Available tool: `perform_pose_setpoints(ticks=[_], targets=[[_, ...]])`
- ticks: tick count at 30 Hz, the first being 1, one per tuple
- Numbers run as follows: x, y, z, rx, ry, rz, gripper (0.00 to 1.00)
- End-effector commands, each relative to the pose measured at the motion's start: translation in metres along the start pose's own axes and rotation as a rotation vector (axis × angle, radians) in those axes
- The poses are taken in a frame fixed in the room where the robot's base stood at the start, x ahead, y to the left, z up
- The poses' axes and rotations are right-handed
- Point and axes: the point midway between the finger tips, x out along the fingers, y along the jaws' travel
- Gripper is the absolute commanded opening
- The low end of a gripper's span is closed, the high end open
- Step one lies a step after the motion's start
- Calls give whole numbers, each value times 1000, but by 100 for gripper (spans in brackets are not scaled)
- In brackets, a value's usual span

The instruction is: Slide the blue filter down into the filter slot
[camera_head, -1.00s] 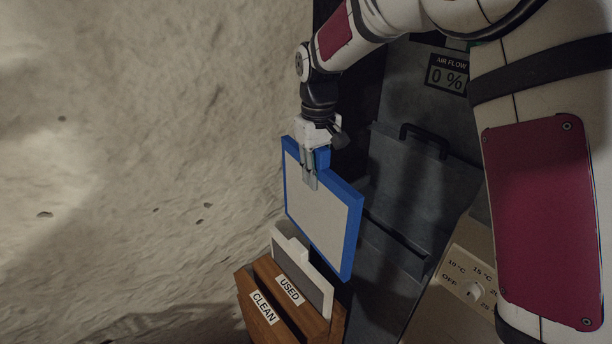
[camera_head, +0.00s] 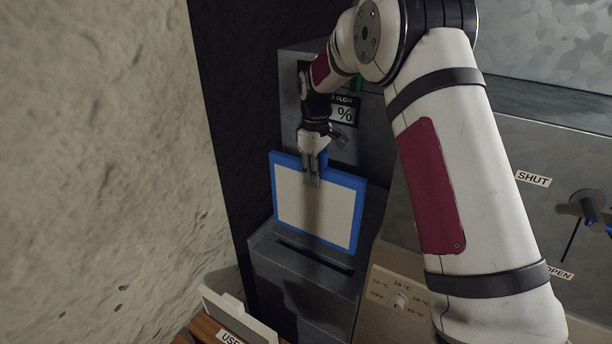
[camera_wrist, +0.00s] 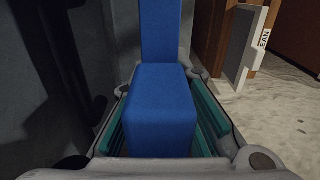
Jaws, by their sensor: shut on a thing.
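The blue filter (camera_head: 318,204), a blue frame around a pale panel, hangs roughly upright and slightly tilted in the head view. My gripper (camera_head: 312,178) is shut on the tab at its top edge. In the wrist view the blue filter (camera_wrist: 160,108) fills the space between my gripper's fingers (camera_wrist: 162,130). The filter slot (camera_head: 312,258) is a dark slit in the top of a grey metal housing (camera_head: 305,290). The filter's lower edge shows just above the slit in the picture. I cannot tell how large the gap is.
A wooden box (camera_head: 205,332) with a white-framed filter (camera_head: 238,318) stands at the lower left. A control panel with a dial (camera_head: 400,300) is right of the housing. A lever (camera_head: 590,208) is at far right. A rough wall (camera_head: 110,170) bounds the left.

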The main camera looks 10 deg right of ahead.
Motion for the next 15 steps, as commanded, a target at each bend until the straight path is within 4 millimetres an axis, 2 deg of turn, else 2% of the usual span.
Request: perform_pose_setpoints(ticks=[10,15], targets=[[0,1,0,1,1,2,0],[12,0,0,1,-1,0,0]])
